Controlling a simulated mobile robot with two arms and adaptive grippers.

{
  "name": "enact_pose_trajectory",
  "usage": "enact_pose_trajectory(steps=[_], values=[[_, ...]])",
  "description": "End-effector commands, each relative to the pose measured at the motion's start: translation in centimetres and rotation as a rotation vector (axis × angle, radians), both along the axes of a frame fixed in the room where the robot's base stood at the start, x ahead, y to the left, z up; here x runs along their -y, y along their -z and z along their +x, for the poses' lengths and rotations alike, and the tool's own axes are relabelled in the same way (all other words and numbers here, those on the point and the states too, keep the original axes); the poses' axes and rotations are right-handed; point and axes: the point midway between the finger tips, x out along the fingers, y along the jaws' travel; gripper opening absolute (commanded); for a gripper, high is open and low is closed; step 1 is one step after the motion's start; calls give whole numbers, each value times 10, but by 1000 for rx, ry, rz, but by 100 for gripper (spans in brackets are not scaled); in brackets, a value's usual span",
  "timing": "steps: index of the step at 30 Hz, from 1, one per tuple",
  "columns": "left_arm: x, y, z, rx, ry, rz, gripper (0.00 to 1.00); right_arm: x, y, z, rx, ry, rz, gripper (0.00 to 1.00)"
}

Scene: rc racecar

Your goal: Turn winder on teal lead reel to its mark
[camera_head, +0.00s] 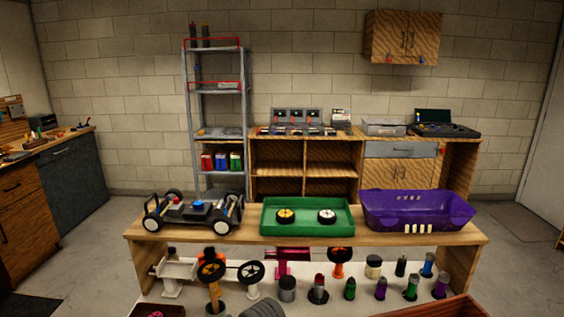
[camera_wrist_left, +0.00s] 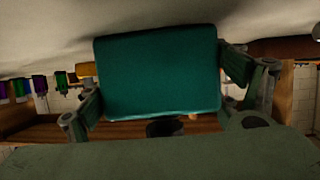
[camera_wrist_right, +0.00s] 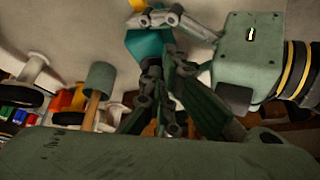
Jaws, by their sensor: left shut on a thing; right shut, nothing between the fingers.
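The teal reel (camera_wrist_left: 157,72) fills the middle of the left wrist view as a broad teal block. My left gripper (camera_wrist_left: 165,85) is shut on it, with one finger at each side. In the right wrist view the teal reel (camera_wrist_right: 146,45) shows partly behind fingers, with a yellow part (camera_wrist_right: 138,5) above it. My right gripper (camera_wrist_right: 155,78) is shut and empty, its fingertips close below the reel; I cannot tell whether they touch it. I cannot make out the winder or its mark clearly. Neither gripper nor the reel shows clearly in the head view.
A wooden bench (camera_head: 290,242) carries a car chassis (camera_head: 196,212), a green tray (camera_head: 307,230) with two wheels, and a purple car body (camera_head: 418,210). Several stands and small bottles crowd the white surface before it. My left gripper's body (camera_wrist_right: 248,50) is close to my right fingers.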

Motion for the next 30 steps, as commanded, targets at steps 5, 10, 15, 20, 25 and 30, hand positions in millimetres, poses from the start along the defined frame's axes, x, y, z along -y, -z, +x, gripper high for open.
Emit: enact_pose_trajectory(steps=[5,10,15,20,25,30], values=[[-1,1,0,-1,-2,0,57,1,-22,1,3,1,-1,0],[-2,1,0,-2,-3,0,57,2,-42,2,2,1,-2,0],[-3,1,0,-2,-4,1,57,2,-53,1,1,3,-4,0],[-3,1,0,-2,-4,1,57,2,-54,1,0,2,-5,0],[-3,1,0,-2,-4,1,57,2,-54,1,0,2,-5,0],[-3,1,0,-2,-4,1,98,2,-54,1,0,2,-5,0]])
